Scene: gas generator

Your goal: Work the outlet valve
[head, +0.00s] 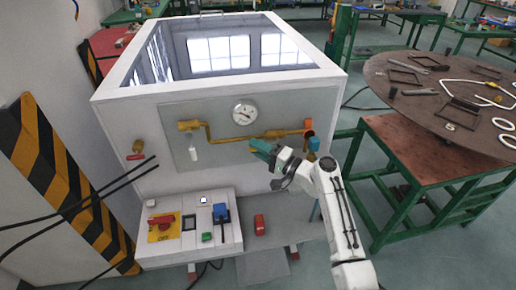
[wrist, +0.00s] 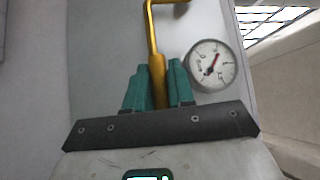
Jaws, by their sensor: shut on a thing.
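A brass pipe (head: 232,138) runs across the front panel of the white tank, with a thicker brass fitting near its right part. My gripper (head: 262,147) is at this fitting, its green fingers in front of the pipe. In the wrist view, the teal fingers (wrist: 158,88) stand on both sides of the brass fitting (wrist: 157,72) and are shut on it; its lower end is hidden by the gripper. An orange valve part (head: 308,126) is at the pipe's right end. I cannot tell which part is the outlet valve handle.
A round gauge (head: 244,112) is above the pipe and shows in the wrist view (wrist: 212,65). A red-handled valve (head: 137,149) is at the left. A control box (head: 190,228) with switches stands below. A round table (head: 440,88) with loose parts is at the right.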

